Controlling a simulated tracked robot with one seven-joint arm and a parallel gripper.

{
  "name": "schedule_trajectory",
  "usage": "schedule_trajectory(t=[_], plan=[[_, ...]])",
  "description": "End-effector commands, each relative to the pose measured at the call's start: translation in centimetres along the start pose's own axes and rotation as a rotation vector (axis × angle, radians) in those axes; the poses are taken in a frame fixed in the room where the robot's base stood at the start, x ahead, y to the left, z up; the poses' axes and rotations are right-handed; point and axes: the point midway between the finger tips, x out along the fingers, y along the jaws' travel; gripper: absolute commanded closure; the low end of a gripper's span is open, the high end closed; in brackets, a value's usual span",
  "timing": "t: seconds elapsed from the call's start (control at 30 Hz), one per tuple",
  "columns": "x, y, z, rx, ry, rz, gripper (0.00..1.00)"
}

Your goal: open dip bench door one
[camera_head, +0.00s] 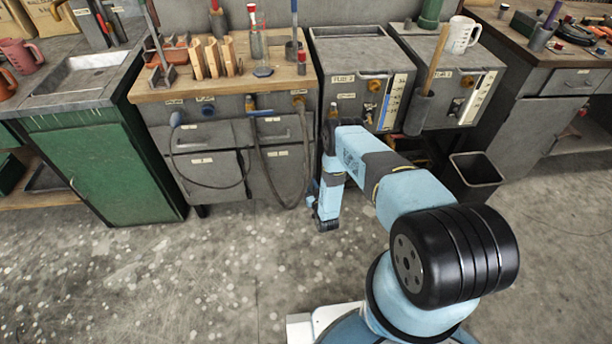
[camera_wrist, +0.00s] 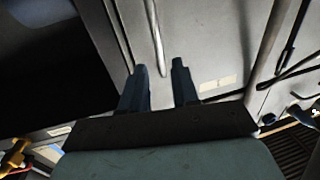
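The dip bench (camera_head: 160,93) has a wooden top and a grey front with two lower doors, a left one (camera_head: 205,180) and a right one (camera_head: 287,172). Their small labels are too small to read, so I cannot tell which is door one. My gripper (camera_head: 314,195) is low in front of the bench's right end; its fingers are hard to make out there. In the wrist view my gripper (camera_wrist: 160,75) has its two dark fingers apart with nothing between them. A long metal handle (camera_wrist: 155,35) on a pale grey panel (camera_wrist: 205,45) lies just beyond the fingertips.
Cables (camera_head: 268,180) hang in loops across the bench front. A green cabinet (camera_head: 105,170) stands to the left. Two grey units (camera_head: 362,50) and a dark bin (camera_head: 475,170) are to the right. The concrete floor (camera_head: 190,270) in front is clear.

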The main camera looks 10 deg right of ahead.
Motion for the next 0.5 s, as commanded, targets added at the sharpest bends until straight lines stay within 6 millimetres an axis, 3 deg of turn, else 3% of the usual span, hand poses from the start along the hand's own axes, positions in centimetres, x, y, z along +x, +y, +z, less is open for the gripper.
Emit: schedule_trajectory(t=[0.23, 0.5], plan=[[4.1, 0.0, -0.1, 0.0, 0.002, 0.0, 0.7], [6.2, 0.0, -0.1, 0.0, 0.001, 0.0, 0.7]])
